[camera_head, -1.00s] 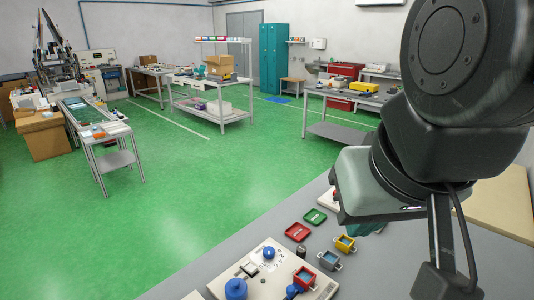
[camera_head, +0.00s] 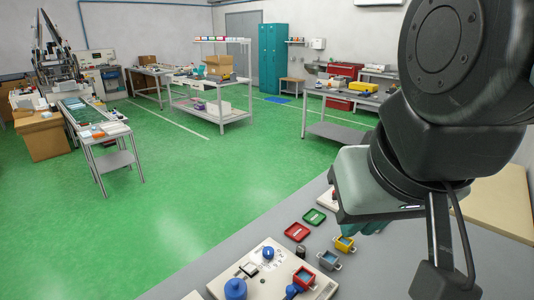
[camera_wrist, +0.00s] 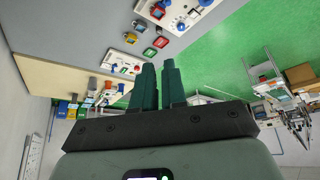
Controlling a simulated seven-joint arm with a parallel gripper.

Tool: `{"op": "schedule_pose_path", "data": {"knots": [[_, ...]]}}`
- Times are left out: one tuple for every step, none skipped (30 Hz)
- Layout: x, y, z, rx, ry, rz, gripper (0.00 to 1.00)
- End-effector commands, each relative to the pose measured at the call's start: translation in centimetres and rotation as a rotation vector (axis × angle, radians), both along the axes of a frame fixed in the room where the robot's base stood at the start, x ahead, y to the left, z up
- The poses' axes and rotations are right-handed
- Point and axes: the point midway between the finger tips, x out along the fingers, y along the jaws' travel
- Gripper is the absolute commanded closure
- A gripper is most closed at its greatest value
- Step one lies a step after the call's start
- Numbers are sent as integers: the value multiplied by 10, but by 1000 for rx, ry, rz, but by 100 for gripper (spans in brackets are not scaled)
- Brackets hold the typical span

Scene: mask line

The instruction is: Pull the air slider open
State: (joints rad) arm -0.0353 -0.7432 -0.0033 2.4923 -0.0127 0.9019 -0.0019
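My gripper (camera_wrist: 159,70) shows in the wrist view with two dark green fingers pointing up the picture. A narrow gap shows between them, and nothing is visible in it. In the head view the fingers are largely hidden below my wrist. A cream control panel (camera_head: 262,282) at the bottom of the head view carries a blue knob (camera_head: 236,289), a blue button (camera_head: 268,253) and a red-rimmed blue part. It also shows at the top of the wrist view (camera_wrist: 171,20). I cannot tell which part is the air slider. Another white panel (camera_wrist: 116,63) lies left of the fingertips.
Red (camera_head: 297,232) and green (camera_head: 314,217) trays and yellow (camera_head: 344,244) and grey-blue (camera_head: 328,260) holders lie on the grey table (camera_head: 205,270). A beige board (camera_head: 500,205) is at the right. Several coloured bins (camera_wrist: 70,109) are at the wrist view's left.

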Motion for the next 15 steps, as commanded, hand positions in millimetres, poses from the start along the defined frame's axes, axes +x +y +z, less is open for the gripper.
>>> {"op": "schedule_pose_path", "data": {"knots": [[3,0,0,1,9,0,80],[6,1,0,1,19,-1,76],[12,1,0,1,36,0,69],[17,2,0,2,51,-1,65],[23,2,-1,2,71,-1,60],[33,3,-2,2,100,-1,54],[42,4,-4,3,124,-2,52],[51,5,-6,3,149,-3,52],[64,6,-10,4,184,-3,52],[73,7,-13,4,209,-4,52],[83,8,-17,5,234,-4,52],[96,10,-23,5,268,-6,52],[105,11,-28,5,293,-7,52],[114,12,-34,5,319,-8,52],[127,13,-42,6,352,-9,52]]}}
